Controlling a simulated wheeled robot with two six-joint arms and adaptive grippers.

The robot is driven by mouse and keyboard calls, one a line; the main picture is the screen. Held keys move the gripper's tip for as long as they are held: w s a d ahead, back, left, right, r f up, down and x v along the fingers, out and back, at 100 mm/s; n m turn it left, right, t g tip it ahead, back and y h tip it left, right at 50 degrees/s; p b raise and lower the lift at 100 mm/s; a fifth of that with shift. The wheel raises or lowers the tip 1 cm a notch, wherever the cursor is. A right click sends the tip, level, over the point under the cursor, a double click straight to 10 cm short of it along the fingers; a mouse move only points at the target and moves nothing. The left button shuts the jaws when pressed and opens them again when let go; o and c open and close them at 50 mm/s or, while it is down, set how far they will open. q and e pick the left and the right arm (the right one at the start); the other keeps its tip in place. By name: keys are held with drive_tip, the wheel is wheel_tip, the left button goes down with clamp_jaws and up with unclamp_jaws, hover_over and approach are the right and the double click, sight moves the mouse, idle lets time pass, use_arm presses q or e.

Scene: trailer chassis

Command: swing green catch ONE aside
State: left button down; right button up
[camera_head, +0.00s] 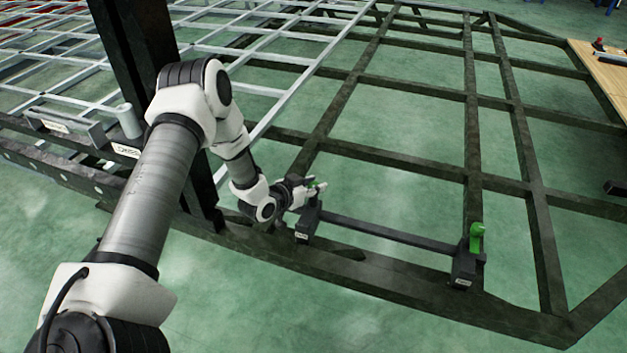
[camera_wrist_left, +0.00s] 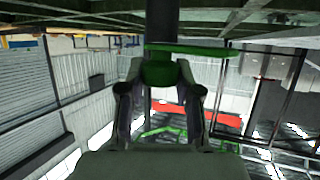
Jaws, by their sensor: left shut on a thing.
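My left gripper (camera_head: 318,190) is at the near black post (camera_head: 307,222), low on the dark chassis frame. Its fingers are shut on a green catch (camera_head: 312,182), mostly hidden by the fingers in the head view. In the left wrist view the green catch (camera_wrist_left: 160,72) sits between the two fingertips (camera_wrist_left: 160,88), with a thin green bar extending to the right. A second green catch (camera_head: 477,236) stands upright on another black post (camera_head: 467,268) to the right. The small labels on the posts are too small to read. My right gripper is not in view.
A dark bar (camera_head: 385,233) runs between the two posts. The chassis beams (camera_head: 470,130) form an open grid over the green floor. A tall dark upright (camera_head: 145,50) stands close behind my left arm. A wooden bench (camera_head: 602,75) with tools is at the far right.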

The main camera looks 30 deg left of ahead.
use_arm(q)
drive_tip(key=m+g+h, duration=0.1)
drive_tip(key=m+h, duration=0.3)
drive_tip(key=h, duration=0.1)
drive_tip(key=shift+m+g+p, duration=0.3)
drive_tip(key=shift+g+p, duration=0.05)
drive_tip(key=shift+g, duration=0.05)
drive_tip(key=c, duration=0.8)
unclamp_jaws()
drive_tip(key=shift+a, duration=0.1)
drive_tip(key=v, duration=0.7)
drive_tip(key=shift+s+a, duration=0.1)
